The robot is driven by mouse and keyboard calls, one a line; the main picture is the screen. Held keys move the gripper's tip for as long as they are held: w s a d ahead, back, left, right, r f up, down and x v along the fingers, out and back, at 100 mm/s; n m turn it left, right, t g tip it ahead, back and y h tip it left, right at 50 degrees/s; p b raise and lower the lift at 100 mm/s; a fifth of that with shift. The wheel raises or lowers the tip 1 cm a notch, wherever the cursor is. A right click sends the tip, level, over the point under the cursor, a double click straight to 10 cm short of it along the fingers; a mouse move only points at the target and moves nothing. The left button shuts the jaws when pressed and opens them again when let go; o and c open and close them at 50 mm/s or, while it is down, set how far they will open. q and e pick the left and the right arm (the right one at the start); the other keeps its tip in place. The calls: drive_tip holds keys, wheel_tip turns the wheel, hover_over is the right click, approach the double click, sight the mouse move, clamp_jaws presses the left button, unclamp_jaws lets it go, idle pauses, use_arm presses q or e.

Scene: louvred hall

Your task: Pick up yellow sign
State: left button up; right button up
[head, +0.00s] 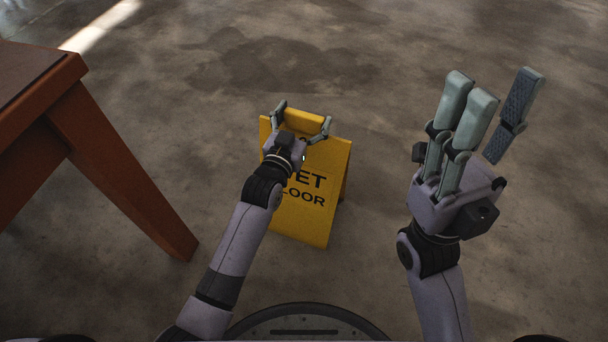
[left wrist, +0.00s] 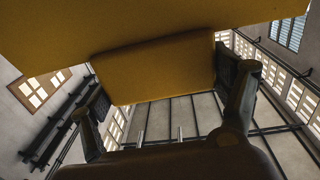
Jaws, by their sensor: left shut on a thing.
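The yellow sign (head: 316,216) stands as an A-frame on the floor in the middle of the head view. Black lettering shows on its front, partly covered by my left arm. My left gripper (head: 302,120) is at the sign's top, its fingers on either side of the top handle part. In the left wrist view the yellow sign (left wrist: 150,68) fills the upper middle, and the fingers of my left gripper (left wrist: 165,95) press on both its sides. My right gripper (head: 495,105) is open and empty, raised at the right, apart from the sign.
A reddish-brown wooden table (head: 105,150) stands at the left, its slanted leg reaching the floor left of my left arm. The concrete floor (head: 390,60) is clear beyond and right of the sign, with a dark stain behind it.

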use_arm(q)
drive_tip(key=c, duration=0.6)
drive_tip(key=shift+r, duration=0.15)
drive_tip(key=shift+c, duration=0.6)
drive_tip(key=shift+r, duration=0.1)
